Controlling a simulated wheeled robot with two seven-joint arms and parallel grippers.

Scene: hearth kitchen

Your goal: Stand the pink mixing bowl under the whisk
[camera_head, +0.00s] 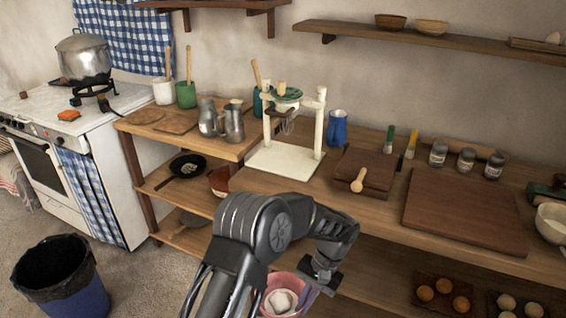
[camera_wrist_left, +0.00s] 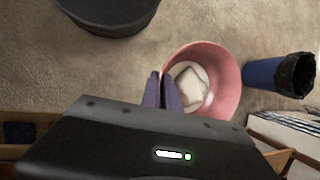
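The pink mixing bowl (camera_head: 268,304) holds a white lump and is at the bottom of the head view, in front of the counter. It also shows in the left wrist view (camera_wrist_left: 226,82), with bare floor behind it. My left gripper (camera_head: 318,284) has its two fingers close together on the bowl's rim in the left wrist view (camera_wrist_left: 162,78). The whisk (camera_head: 287,124) hangs in a cream stand (camera_head: 319,125) with a green top. The stand's flat base (camera_head: 285,160) under the whisk is empty. My right gripper is out of view.
Metal jugs (camera_head: 234,124) stand left of the stand and a blue jug (camera_head: 337,128) right of it. A brown board with a wooden spoon (camera_head: 358,181) lies to the right, then a large board (camera_head: 465,212). A blue bin (camera_head: 70,285) stands on the floor.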

